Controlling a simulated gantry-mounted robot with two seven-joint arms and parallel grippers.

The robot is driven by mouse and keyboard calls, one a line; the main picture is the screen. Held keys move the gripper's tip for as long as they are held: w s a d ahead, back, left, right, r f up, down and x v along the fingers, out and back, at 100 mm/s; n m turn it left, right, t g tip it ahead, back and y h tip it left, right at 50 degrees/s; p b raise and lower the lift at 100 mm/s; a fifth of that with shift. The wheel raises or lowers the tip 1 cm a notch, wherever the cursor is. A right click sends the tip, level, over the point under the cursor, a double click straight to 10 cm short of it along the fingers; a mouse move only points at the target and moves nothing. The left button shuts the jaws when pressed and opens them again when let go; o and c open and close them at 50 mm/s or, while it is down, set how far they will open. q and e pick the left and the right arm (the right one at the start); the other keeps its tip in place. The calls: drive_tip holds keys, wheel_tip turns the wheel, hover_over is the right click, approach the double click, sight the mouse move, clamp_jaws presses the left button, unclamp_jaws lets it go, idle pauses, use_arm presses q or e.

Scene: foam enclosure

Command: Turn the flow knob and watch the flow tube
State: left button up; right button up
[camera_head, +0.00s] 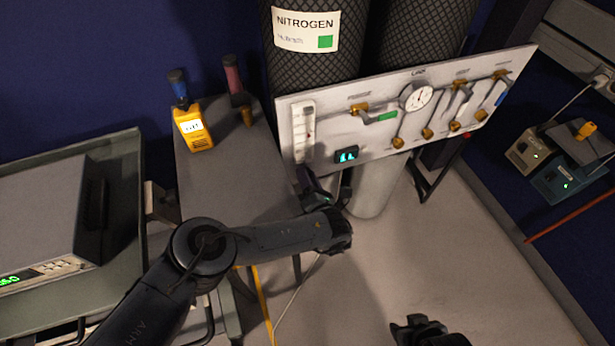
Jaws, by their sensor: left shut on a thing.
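The flow tube (303,132) is a clear upright gauge at the left end of the white gas panel (375,160). My left arm comes in from the lower left, and its gripper (308,180) is at the panel's lower left edge, just under the flow tube. It is shut on the flow knob there, which the dark fingers hide. The level inside the tube is too small to read. A dark part of my right arm, probably its gripper (428,332), shows at the bottom edge, away from the panel; its fingers cannot be made out.
A small blue-lit display (346,155), a round gauge (417,96) and several brass valves share the panel. A nitrogen cylinder (310,70) stands behind it. A yellow meter (193,128) sits on the grey bench (235,180) to the left. The floor at lower right is clear.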

idle(0.3)
use_arm(q)
drive_tip(key=o, duration=1)
drive_tip(key=shift+o, duration=0.2)
drive_tip(key=shift+s, duration=0.15)
drive_tip(key=p+v, duration=0.4)
drive_tip(key=v, duration=0.6)
drive_tip(key=shift+s+d, duration=0.2)
drive_tip(key=shift+s, duration=0.1)
